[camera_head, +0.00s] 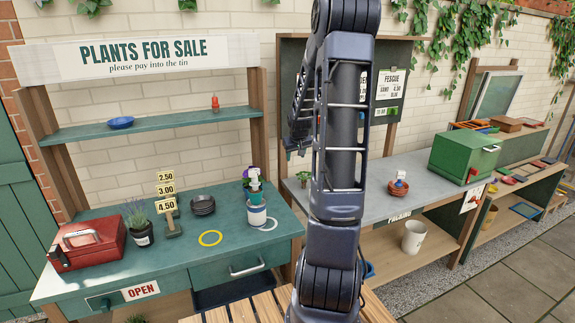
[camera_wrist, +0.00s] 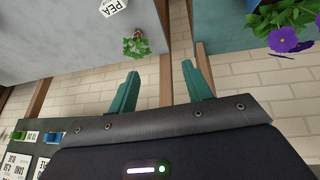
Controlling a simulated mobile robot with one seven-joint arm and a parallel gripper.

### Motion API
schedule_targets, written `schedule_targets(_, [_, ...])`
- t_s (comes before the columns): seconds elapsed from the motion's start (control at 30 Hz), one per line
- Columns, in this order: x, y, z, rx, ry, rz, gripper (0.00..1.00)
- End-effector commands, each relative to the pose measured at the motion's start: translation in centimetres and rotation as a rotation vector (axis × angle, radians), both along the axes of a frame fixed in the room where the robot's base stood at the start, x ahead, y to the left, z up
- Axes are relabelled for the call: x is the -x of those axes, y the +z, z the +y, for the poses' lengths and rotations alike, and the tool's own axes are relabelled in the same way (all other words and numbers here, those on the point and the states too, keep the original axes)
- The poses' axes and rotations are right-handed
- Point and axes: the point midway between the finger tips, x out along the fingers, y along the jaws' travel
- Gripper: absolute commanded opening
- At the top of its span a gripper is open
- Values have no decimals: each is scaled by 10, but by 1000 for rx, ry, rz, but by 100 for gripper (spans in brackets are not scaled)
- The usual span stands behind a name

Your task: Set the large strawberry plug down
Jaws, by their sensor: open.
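The strawberry plug, a small leafy green plant with a brownish root ball, stands on the left end of the grey bench in the head view (camera_head: 303,176). It also shows in the wrist view (camera_wrist: 136,45), just beyond the left fingertip and apart from it. I cannot judge its size against other plugs. My gripper (camera_wrist: 161,70) is open, with nothing between its two green fingers. In the head view my arm stands in front of the bench and the fingertips cannot be made out clearly.
On the green sales table (camera_head: 190,249) at left are a red tin (camera_head: 88,244), a lavender pot (camera_head: 142,233) and a purple-flowered pot (camera_head: 256,214).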

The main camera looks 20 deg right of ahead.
Motion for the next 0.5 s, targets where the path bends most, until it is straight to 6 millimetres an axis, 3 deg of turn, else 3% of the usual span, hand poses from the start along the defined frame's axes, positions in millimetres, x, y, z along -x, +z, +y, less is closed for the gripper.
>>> schedule_targets(0.2, [45,51,46,30,10,21,50])
schedule_targets(0.5, [119,104,100,39,11,41,50])
